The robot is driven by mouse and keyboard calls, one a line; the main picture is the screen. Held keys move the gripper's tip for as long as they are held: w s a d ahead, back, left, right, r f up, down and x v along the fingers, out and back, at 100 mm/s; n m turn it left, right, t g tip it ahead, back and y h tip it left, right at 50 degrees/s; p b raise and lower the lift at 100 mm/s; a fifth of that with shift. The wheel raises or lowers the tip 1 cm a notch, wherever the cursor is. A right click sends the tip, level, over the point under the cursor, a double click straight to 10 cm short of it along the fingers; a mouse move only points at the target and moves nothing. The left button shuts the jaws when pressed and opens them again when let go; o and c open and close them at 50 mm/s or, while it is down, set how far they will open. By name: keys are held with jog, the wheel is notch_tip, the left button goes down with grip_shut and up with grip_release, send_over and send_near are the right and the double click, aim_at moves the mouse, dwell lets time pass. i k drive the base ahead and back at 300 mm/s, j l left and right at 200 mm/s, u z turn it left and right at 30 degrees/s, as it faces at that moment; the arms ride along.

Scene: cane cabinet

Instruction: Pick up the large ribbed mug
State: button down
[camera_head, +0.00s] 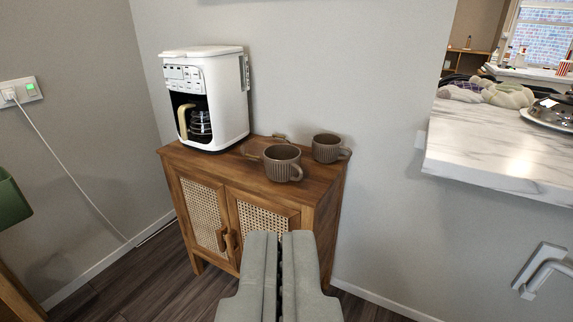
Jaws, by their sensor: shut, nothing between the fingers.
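Two brown ribbed mugs stand upright on top of the wooden cane cabinet (215,162). The nearer mug (282,163) looks larger and sits near the cabinet's front edge, with its handle pointing right. The other mug (326,149) stands behind it to the right, near the wall, its handle also to the right. My gripper (279,238) is shut and empty at the bottom centre. It appears in front of the cabinet doors, below the mugs in the picture and apart from them.
A white coffee maker (222,105) with a glass pot stands on the cabinet's left. Behind the mugs is a grey wall. A white marble counter (490,145) juts in at the right. A cable (70,165) hangs from the left wall socket. Dark wood floor shows below.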

aim_at(282, 162)
jog(key=i+l+u, duration=0.1)
jog(key=i, duration=0.3)
jog(key=i+l+u, duration=0.1)
jog(key=i+l, duration=0.25)
jog(key=i, duration=0.1)
